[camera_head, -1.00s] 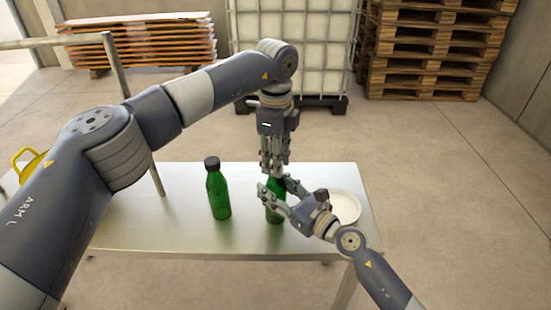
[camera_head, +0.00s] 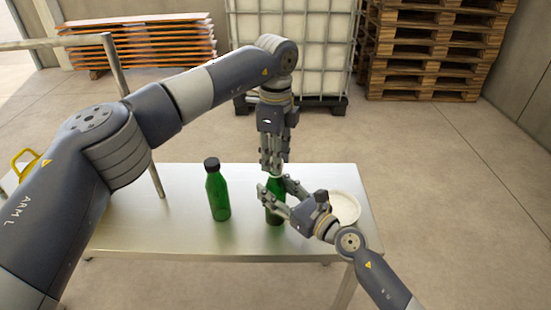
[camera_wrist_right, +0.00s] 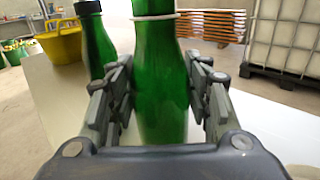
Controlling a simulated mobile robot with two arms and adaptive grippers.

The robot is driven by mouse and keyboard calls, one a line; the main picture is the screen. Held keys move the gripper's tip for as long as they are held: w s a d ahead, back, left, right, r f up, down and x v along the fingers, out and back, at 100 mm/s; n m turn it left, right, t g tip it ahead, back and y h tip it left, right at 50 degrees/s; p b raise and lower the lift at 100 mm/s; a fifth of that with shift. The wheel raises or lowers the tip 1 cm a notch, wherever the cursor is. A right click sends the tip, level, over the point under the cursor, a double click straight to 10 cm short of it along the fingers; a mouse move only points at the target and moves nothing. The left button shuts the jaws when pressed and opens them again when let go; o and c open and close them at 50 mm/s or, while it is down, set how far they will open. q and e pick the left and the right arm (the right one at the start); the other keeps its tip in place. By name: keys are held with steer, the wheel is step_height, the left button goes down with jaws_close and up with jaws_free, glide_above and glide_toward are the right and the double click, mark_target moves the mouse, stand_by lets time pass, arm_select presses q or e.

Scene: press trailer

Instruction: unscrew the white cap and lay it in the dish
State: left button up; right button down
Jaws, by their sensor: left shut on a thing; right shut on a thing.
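A green bottle (camera_head: 274,212) stands upright on the metal table, and it also shows in the right wrist view (camera_wrist_right: 160,75) with a white ring around its neck. My right gripper (camera_head: 277,198) is shut on its body, one finger on each side. My left gripper (camera_head: 274,172) points straight down from above and is shut at the bottle's top. The white cap is hidden between its fingers in the head view and lies above the right wrist picture. The white dish (camera_head: 347,207) lies on the table to the right, partly behind my right gripper.
A second green bottle (camera_head: 218,195) with a black cap stands to the left on the table (camera_head: 150,228). A yellow container (camera_wrist_right: 58,42) is at the far left. Pallets (camera_head: 425,50) stand well behind.

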arm_select(q)
steer(key=shift+r, duration=0.6)
steer(key=shift+r, duration=2.05)
arm_select(e)
steer(key=c, duration=0.7)
jaws_free()
steer(key=shift+c, duration=0.2)
